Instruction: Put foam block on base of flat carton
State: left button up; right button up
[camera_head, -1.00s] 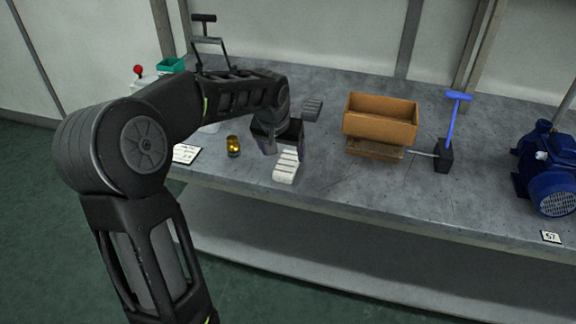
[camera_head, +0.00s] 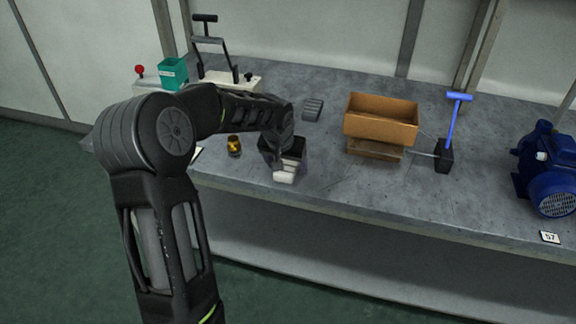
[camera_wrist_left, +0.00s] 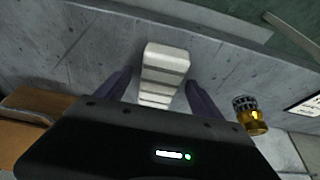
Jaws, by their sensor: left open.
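A white ridged block (camera_head: 286,175), which looks like the foam block, lies on the bench near its front edge. My left gripper (camera_head: 287,164) is over it, pointing down and partly hiding it. In the left wrist view the white block (camera_wrist_left: 165,58) lies between the two open fingers, with a gap visible on each side. The brown carton (camera_head: 381,128) stands to the right on the bench, its upper part like an open box above a lower brown part. In the wrist view only a brown corner (camera_wrist_left: 30,118) shows at left. My right gripper is out of view.
A grey ridged block (camera_head: 313,109) lies behind the gripper. A small amber-and-black part (camera_head: 234,146) stands left of it. A blue-handled tool (camera_head: 452,130) and blue pump (camera_head: 547,172) are at right. A teal bin (camera_head: 173,74) is at back left. Bench between block and carton is clear.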

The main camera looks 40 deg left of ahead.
aim_at(287, 165)
pick_arm(q)
jog(key=shift+c, duration=0.3)
jog(key=c, duration=1.5)
notch_tip(287, 165, up, 10)
jog(key=shift+r, duration=0.1)
dwell(0.6)
